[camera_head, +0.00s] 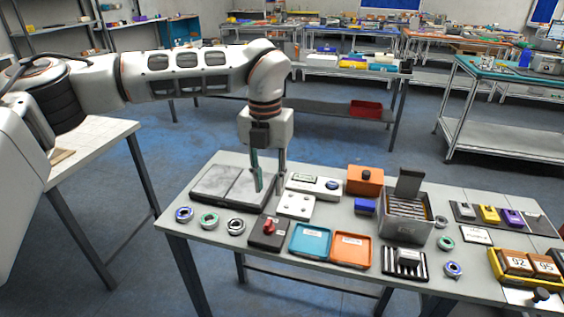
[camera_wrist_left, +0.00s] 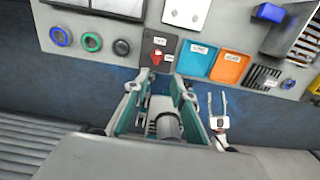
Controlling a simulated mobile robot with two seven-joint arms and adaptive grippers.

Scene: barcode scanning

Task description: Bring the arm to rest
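My left gripper (camera_head: 269,178) hangs pointing down over the table, above the right part of the dark-framed grey plates (camera_head: 210,184). Its two fingers are apart with nothing between them. In the left wrist view the same gripper (camera_wrist_left: 159,82) shows its teal fingers apart, with the red-knobbed device (camera_wrist_left: 156,55) beyond the tips. What looks like my right gripper (camera_wrist_left: 217,101) shows small in the left wrist view, in front of the table edge, its two prongs apart and empty. The head view does not show it.
The table holds several rings (camera_head: 184,214), a blue tray (camera_head: 311,242), an orange tray (camera_head: 350,250), a grey box of cards (camera_head: 404,226) and an orange block (camera_head: 364,180). A white table (camera_head: 92,143) stands at left. Blue floor (camera_head: 140,243) lies between the tables.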

